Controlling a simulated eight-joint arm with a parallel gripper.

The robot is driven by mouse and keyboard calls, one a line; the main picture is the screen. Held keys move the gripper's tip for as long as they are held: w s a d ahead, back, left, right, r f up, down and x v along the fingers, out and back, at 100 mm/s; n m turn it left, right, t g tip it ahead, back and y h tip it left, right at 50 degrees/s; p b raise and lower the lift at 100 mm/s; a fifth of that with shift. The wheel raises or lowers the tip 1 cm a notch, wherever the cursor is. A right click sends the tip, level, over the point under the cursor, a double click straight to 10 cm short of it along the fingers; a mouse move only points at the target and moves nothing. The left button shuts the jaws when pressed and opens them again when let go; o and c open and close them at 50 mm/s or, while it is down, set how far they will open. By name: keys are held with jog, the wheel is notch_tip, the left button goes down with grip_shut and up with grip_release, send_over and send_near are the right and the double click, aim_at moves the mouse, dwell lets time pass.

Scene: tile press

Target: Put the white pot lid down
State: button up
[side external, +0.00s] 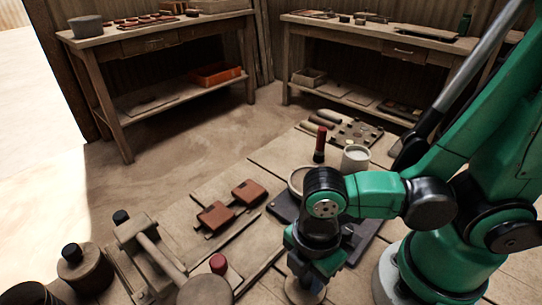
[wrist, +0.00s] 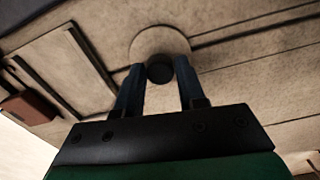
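The pot lid is a pale round disc (wrist: 160,40) with a dark knob (wrist: 160,70), at the top middle of the wrist view. My gripper (wrist: 160,78) has its two blue fingers close on either side of the knob, apparently shut on it. In the side view my gripper (side external: 308,284) points down at the front of the bench, with the pale lid (side external: 294,292) partly hidden beneath it. I cannot tell whether the lid touches the bench top. A white pot (side external: 355,157) stands farther back, beyond my arm.
A dark plate (side external: 282,208) and a pale round piece (side external: 297,180) lie behind my gripper. Two red-brown blocks (side external: 216,216) (side external: 249,192), a red-topped tool (side external: 320,145) and a red knob (side external: 218,264) are nearby. Bare boards lie left of the blocks.

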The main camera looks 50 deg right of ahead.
aim_at(308, 277)
jog(key=shift+o, duration=1.3)
jog(key=shift+r, duration=0.15)
jog(key=shift+r, duration=5.75)
jog(key=w+d+m+t, duration=0.7)
jog(key=w+d+m, duration=0.3)
jog(key=m, duration=0.6)
jog(key=shift+w+d+m, duration=0.3)
jog(key=shift+w, duration=0.55)
jog(key=shift+f, duration=0.1)
